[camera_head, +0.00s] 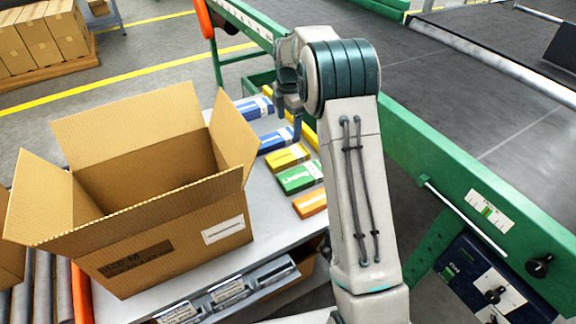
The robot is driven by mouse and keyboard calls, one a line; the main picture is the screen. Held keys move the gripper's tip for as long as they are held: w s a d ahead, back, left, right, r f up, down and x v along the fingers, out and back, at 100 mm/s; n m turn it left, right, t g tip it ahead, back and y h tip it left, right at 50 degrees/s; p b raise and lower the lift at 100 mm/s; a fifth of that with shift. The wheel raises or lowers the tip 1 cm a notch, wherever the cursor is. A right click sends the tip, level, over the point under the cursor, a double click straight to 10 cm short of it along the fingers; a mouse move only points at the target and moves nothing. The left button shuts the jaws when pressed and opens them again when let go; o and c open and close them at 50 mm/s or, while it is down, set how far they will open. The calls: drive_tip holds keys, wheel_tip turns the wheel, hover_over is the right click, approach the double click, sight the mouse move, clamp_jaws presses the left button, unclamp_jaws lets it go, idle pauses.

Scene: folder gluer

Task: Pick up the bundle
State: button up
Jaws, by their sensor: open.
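Several flat banded bundles lie in a row on the grey table (262,245): a blue bundle (254,108) at the far end, a second blue bundle (273,142), a yellow bundle (286,158), a green bundle (297,179) and an orange bundle (309,203) nearest. My gripper (288,112) is open, pointing down over the far part of the row, near the two blue bundles. My own arm partly hides it and the right ends of the nearer bundles. I cannot tell its exact height above them.
A large open cardboard box (175,225) stands left of the bundles, its flaps spread. A green machine frame (475,205) with a dark belt (460,85) runs along the right. A control panel (480,285) is at lower right. Rollers (35,285) are at lower left.

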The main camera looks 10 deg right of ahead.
drive_tip(key=b, duration=0.1)
hover_over(288, 155)
wheel_tip(288, 155, down, 9)
drive_tip(key=shift+w+d+r, duration=0.1)
drive_tip(key=shift+w, duration=0.05)
drive_tip(key=shift+f+b, duration=0.55)
drive_tip(key=shift+f, duration=2.15)
drive_tip(key=c, duration=1.1)
